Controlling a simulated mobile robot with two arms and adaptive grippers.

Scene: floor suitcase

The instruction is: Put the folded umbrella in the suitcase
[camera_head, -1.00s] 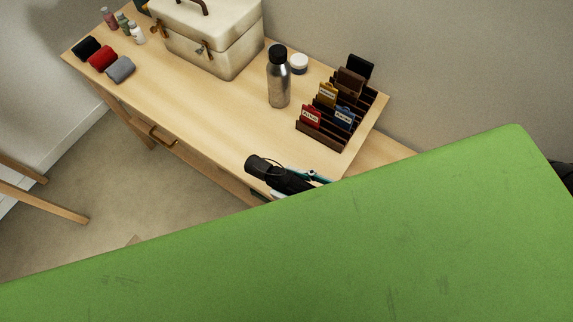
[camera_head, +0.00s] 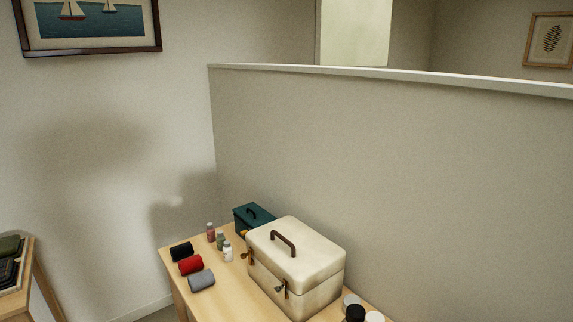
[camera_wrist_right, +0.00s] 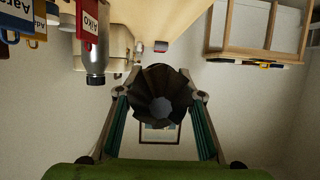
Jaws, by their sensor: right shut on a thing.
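The folded umbrella (camera_wrist_right: 163,84) is black and points end-on towards the right wrist camera, its pleated cloth spread around a grey centre. My right gripper (camera_wrist_right: 159,96) is shut on it, with one finger on each side. The umbrella appears held clear of any surface. Neither gripper shows in the head view, and my left gripper is in neither view. I cannot make out the suitcase for certain in either view.
A cream case (camera_head: 295,262) stands on the wooden desk (camera_head: 232,300), beside a teal box (camera_head: 252,217), small bottles and rolled cloths (camera_head: 190,264). A wooden piece with dark folded items (camera_head: 10,262) is at far left. A metal bottle (camera_wrist_right: 95,66) and hanging tags show in the wrist view.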

